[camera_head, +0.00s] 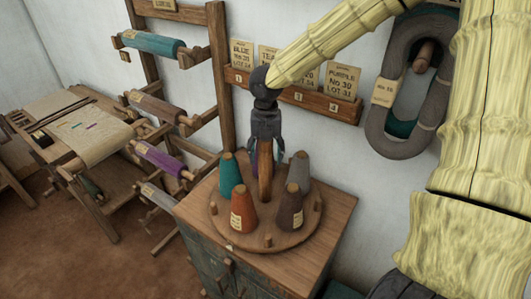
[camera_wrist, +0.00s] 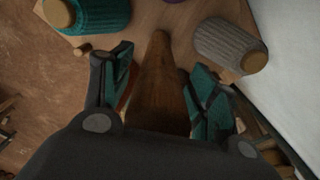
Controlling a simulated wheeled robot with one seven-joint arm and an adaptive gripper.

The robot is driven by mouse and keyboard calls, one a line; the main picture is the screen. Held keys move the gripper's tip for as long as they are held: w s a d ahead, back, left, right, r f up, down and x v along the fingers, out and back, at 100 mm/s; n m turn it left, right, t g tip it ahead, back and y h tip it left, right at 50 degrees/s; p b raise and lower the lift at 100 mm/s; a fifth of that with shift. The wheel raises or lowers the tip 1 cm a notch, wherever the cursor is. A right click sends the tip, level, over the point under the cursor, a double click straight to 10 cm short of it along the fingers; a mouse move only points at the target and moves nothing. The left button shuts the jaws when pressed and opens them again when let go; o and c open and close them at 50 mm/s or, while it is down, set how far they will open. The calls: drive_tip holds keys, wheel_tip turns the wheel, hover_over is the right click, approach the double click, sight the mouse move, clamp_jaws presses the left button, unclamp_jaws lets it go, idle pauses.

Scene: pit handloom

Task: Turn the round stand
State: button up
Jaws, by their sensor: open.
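The round stand (camera_head: 267,229) is a wooden disc on top of a cabinet, with small pegs around its rim and a tall wooden post (camera_head: 265,180) at its middle. It carries a teal cone (camera_head: 231,174), an orange cone (camera_head: 242,210), a brown cone (camera_head: 291,208) and a grey cone (camera_head: 299,171). A purple cone is mostly hidden behind the post. My gripper (camera_head: 265,150) points down over the post, open, with a finger on either side. In the wrist view the post (camera_wrist: 160,85) lies between the two open fingers, with visible gaps.
The cabinet (camera_head: 330,215) has bare top around the stand. Label cards stand on a wall rack (camera_head: 315,98) behind. Grey yarn hanks (camera_head: 400,90) hang at right. A wooden frame with yarn rolls (camera_head: 160,160) and a loom (camera_head: 75,125) stand at left.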

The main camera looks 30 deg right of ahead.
drive_tip(key=shift+s, duration=0.4)
drive_tip(key=shift+a+f, duration=0.1)
drive_tip(key=shift+f, duration=0.05)
drive_tip(key=shift+w+f, duration=0.45)
drive_tip(key=shift+w, duration=0.15)
drive_tip(key=shift+s+r, duration=0.1)
drive_tip(key=shift+s, duration=0.1)
drive_tip(key=shift+s+r, duration=0.1)
drive_tip(key=shift+s, duration=0.1)
drive_tip(key=c, duration=0.3)
drive_tip(key=shift+w+a, duration=0.1)
clamp_jaws()
